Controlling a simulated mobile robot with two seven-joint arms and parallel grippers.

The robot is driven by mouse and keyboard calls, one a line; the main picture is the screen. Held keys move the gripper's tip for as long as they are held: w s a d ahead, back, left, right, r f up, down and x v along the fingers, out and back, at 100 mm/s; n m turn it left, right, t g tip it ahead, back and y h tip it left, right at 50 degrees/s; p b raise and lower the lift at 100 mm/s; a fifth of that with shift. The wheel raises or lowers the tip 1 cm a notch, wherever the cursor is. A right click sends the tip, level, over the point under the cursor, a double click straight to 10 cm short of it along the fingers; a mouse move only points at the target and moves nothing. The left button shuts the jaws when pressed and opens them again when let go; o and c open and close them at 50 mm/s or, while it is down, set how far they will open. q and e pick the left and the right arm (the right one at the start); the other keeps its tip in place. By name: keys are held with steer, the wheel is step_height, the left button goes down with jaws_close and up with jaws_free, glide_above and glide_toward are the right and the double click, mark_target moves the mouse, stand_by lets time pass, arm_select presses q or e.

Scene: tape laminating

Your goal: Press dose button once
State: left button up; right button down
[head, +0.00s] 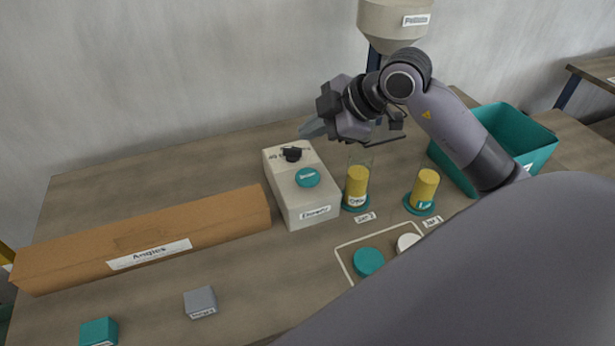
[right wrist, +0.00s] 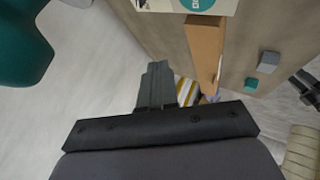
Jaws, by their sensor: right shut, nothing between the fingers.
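The dispenser (head: 296,207) is a pale box left of the jars in the head view. On its top are a round teal dose button (head: 307,177) and a black knob (head: 291,154). My right gripper (head: 312,128) is shut and empty. Its fingertips appear above and behind the button, near the knob, and apart from the button. In the right wrist view the closed fingers (right wrist: 156,85) show, and part of the dispenser with the teal button (right wrist: 197,4) is cut off at the top edge. My left gripper is not seen in the head view.
Two jars with yellow contents (head: 357,186) (head: 425,187) stand right of the dispenser. A teal bin (head: 530,140) and a hopper (head: 393,22) are behind. A long brown box (head: 215,215) lies left. Teal (head: 369,262) and white (head: 407,243) lids lie in an outlined area.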

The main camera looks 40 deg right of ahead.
steer(key=b, duration=0.6)
glide_above(312, 177)
step_height(312, 177, down, 7)
steer(key=shift+f, duration=0.4)
stand_by(1.3)
steer(key=shift+f, duration=0.4)
steer(key=shift+f+b, duration=0.55)
stand_by(0.8)
steer(key=shift+r+p, duration=0.95)
